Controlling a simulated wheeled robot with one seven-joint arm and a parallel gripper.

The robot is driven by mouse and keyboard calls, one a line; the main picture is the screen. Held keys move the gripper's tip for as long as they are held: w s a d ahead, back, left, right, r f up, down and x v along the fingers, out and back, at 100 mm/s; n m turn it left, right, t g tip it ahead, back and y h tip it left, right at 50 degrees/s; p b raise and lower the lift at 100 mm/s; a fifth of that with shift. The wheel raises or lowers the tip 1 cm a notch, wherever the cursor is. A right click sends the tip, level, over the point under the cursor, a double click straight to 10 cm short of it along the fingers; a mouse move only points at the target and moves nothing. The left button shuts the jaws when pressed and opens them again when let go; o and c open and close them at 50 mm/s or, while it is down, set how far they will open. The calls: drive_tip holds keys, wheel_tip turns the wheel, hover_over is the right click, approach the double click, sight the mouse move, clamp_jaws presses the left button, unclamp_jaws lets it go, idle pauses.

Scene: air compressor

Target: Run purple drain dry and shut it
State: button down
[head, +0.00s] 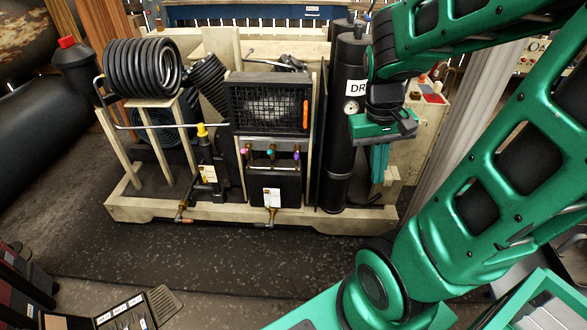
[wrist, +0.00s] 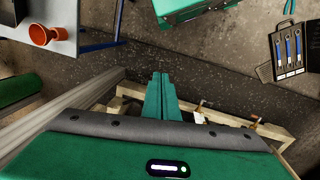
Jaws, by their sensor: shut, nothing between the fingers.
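The purple drain knob (head: 296,155) sits at the right end of a row of small valves on the front of the compressor unit, below the black grille. A pink knob (head: 246,150) and a teal knob (head: 270,154) are to its left. Whether the purple drain is open, or anything runs from it, is too small to tell. My gripper (head: 378,182) is shut and empty, pointing down in front of the tall black cylinder, right of the knobs and apart from them. In the wrist view its green fingers (wrist: 160,82) are together; no purple knob shows there.
A black box with a white label (head: 271,197) sits below the knobs. The tall black cylinder (head: 333,165) with a gauge stands beside them. A wooden skid (head: 140,207) carries the unit. The dark floor mat (head: 190,265) in front is mostly clear. Grey posts (head: 475,120) stand at right.

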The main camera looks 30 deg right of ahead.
drive_tip(key=w+d+f+n+g+h, duration=0.1)
drive_tip(key=w+d+f+n+h, duration=0.15)
drive_tip(key=w+f, duration=0.3)
drive_tip(key=w+d+f+n+h, duration=0.2)
drive_tip(key=w+d+f+h, duration=0.15)
drive_tip(key=w, duration=0.25)
drive_tip(key=n+t+h, duration=0.3)
drive_tip(key=n+t, duration=1.2)
drive_tip(key=n, duration=1.3)
approach(297, 155)
drive_tip(key=w+d+f, duration=0.3)
drive_tip(key=w+f, duration=0.3)
drive_tip(key=shift+d+r+m, duration=0.2)
drive_tip(key=shift+r+m, duration=0.05)
drive_tip(key=shift+r, duration=0.3)
